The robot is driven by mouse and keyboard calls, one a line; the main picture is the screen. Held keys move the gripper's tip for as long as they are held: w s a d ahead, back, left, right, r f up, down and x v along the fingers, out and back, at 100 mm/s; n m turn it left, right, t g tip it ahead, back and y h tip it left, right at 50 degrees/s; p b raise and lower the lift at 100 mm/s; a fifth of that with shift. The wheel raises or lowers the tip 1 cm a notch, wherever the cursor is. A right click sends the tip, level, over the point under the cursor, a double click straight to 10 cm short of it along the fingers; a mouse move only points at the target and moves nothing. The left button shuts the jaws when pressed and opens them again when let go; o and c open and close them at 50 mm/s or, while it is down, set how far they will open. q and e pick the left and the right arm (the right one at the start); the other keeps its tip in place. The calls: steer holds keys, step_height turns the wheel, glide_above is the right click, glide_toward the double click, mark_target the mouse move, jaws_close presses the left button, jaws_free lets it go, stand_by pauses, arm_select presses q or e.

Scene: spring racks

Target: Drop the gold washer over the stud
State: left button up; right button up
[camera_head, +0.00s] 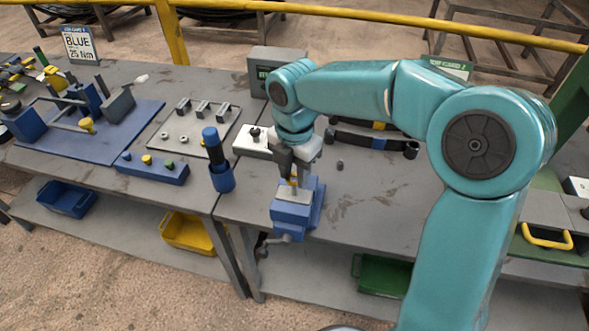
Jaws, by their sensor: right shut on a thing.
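My right gripper (294,175) points down just above a blue vise (292,212) near the front edge of the bench. It is shut on a small gold piece, which looks like the gold washer (294,181); only a sliver shows at the fingertips. The vise has a pale top under the fingers. I cannot make out a stud there, as the fingers hide that spot. Whether the washer touches anything below is too small to tell. My left gripper is not in view.
Left of the vise, a blue holder (222,180) carries a black-handled tool. A white block (245,148) stands close behind. The bench right of the vise is fairly clear.

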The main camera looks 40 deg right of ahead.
mark_target(295, 182)
steer(key=shift+f+b, duration=0.65)
steer(key=shift+f, duration=0.4)
steer(key=o, duration=1.4)
steer(key=shift+r, duration=0.1)
step_height(295, 182, up, 7)
steer(key=p, duration=0.6)
steer(key=shift+p, duration=0.35)
